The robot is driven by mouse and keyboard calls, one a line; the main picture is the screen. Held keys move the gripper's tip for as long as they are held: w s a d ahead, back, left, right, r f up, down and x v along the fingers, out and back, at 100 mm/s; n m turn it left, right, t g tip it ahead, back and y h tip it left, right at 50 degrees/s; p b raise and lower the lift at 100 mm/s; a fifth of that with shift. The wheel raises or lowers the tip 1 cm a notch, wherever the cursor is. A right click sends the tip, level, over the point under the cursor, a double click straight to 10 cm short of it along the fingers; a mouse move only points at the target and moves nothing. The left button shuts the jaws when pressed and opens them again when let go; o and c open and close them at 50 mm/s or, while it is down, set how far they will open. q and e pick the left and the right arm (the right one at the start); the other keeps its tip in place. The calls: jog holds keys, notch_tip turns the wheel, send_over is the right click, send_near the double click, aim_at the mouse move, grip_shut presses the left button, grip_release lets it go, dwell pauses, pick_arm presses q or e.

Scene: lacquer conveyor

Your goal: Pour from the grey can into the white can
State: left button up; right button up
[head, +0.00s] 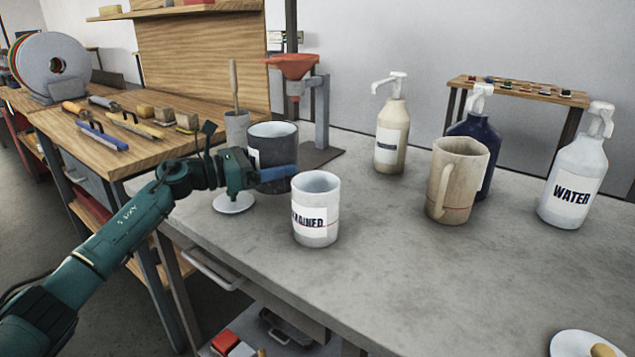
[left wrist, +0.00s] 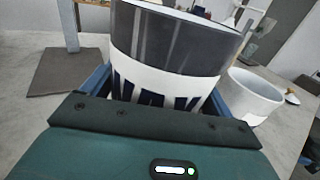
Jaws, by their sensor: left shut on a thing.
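The grey can (head: 275,138) is dark grey with a white label band and stands upright near the back left of the grey bench. My left gripper (head: 268,174) is shut around its lower part. In the left wrist view the grey can (left wrist: 175,45) fills the space between the blue fingers, with large dark letters on its label. I cannot tell whether its base touches the bench. The white can (head: 318,229) stands upright just right of and nearer than the grey can, its label ending in "AINED". It also shows in the left wrist view (left wrist: 255,92). My right gripper is out of view.
A stand with a red funnel (head: 292,66) is behind the grey can. A white disc (head: 234,203) lies by the bench edge. A beige jug (head: 465,175) and pump bottles (head: 391,145) (head: 574,170) stand at the right. The front middle of the bench is clear.

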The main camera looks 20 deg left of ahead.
aim_at(294, 139)
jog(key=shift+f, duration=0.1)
pick_arm(q)
jog(key=shift+s+d+f+m+y+b, duration=0.1)
jog(key=shift+d+f+m+y+b, duration=0.1)
jog(key=shift+m, duration=0.25)
jog(key=shift+s+d+f+m+y+b, duration=0.1)
jog(key=shift+m+b, duration=0.1)
jog(key=shift+m, duration=0.25)
jog(key=shift+s+d+f+m, duration=0.25)
jog(key=shift+d+f+m, duration=0.05)
jog(key=shift+m, duration=0.6)
jog(key=r+p, duration=0.1)
jog(key=r+m+p, duration=0.1)
jog(key=r+p, duration=0.1)
jog(key=shift+s+d+r+m+y, duration=0.15)
jog(key=shift+s+d+m+y, duration=0.15)
jog(key=shift+d+y, duration=0.1)
jog(key=r+p, duration=0.1)
jog(key=r+m+p, duration=0.1)
jog(key=r+p, duration=0.1)
jog(key=shift+s+d+r+p, duration=0.25)
jog(key=shift+d+r+p, duration=0.05)
jog(key=shift+d+r, duration=0.1)
jog(key=shift+m, duration=0.3)
jog(key=shift+f, duration=0.25)
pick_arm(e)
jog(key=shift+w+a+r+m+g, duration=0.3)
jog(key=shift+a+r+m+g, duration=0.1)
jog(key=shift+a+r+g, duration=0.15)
